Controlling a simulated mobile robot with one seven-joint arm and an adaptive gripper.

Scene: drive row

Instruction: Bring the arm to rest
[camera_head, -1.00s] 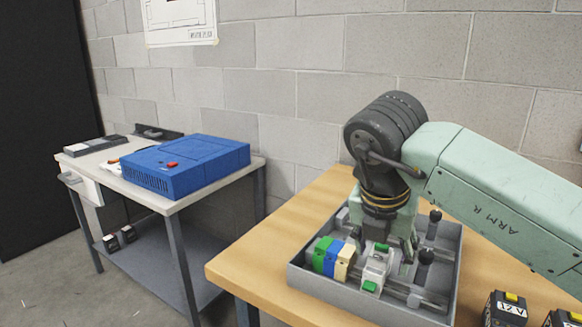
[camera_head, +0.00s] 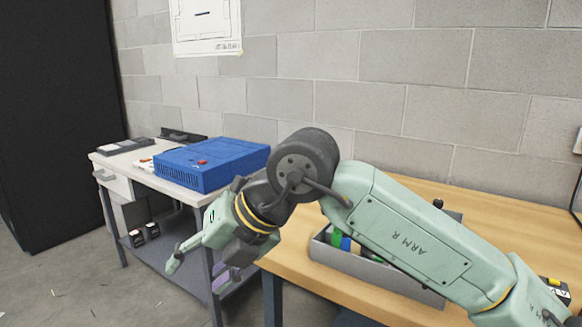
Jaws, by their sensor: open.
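My arm (camera_head: 410,240), pale green and marked "ARM R", reaches from the lower right across the wooden table. Its dark wrist joint is bent, and my gripper (camera_head: 202,270) hangs down and to the left of it. The gripper is open, its fingers apart with nothing seen between them. In the picture it is left of the wooden table's near edge and in front of the white-topped table's legs.
A grey tray (camera_head: 335,262) with coloured blocks stands on the wooden table (camera_head: 510,215), partly hidden by my arm. A blue box (camera_head: 205,170) sits on the white-topped table (camera_head: 140,178) at left. Open floor (camera_head: 70,290) lies at lower left.

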